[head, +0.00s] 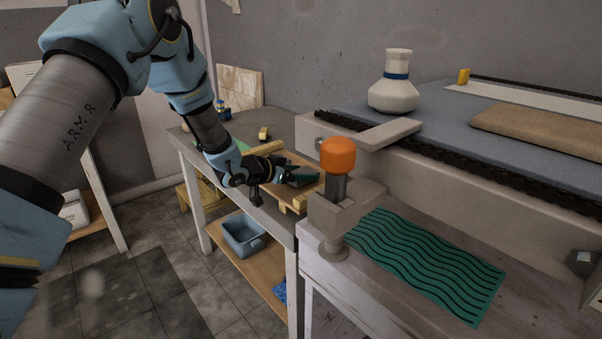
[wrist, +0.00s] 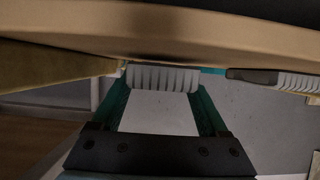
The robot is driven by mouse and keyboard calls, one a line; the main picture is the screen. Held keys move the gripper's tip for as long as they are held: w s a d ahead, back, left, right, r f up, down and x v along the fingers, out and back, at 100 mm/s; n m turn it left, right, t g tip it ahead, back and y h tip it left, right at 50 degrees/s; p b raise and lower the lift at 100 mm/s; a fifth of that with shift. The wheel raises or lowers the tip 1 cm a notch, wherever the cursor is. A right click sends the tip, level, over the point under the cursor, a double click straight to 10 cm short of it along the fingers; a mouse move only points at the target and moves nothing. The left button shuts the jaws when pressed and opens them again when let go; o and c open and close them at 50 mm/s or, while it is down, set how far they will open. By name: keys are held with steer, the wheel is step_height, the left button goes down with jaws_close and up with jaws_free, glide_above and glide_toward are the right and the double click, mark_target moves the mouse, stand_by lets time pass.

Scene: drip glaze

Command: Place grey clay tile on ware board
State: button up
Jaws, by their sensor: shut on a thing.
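My gripper (head: 292,175) is low over the far table, at the ware board (head: 283,160), a brown board on pale wooden battens. It is shut on a grey piece, which I take to be the grey clay tile (head: 303,173); it is small and partly hidden by the fingers. In the wrist view, a pale grey ribbed piece (wrist: 162,78) shows between the teal fingers, close to a tan board edge (wrist: 150,50). I cannot tell whether the tile touches the board.
A post with an orange knob (head: 338,154) stands right in front of the gripper area. A slab-roller bed (head: 440,115) carries a white bottle (head: 394,90) and a tan slab (head: 540,130). A green wavy mat (head: 425,262) lies on the near table. A blue bin (head: 243,235) sits below.

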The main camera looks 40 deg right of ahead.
steer(key=shift+f, duration=0.1)
steer(key=shift+f, duration=0.1)
steer(key=o, duration=1.5)
steer(key=shift+f, duration=0.1)
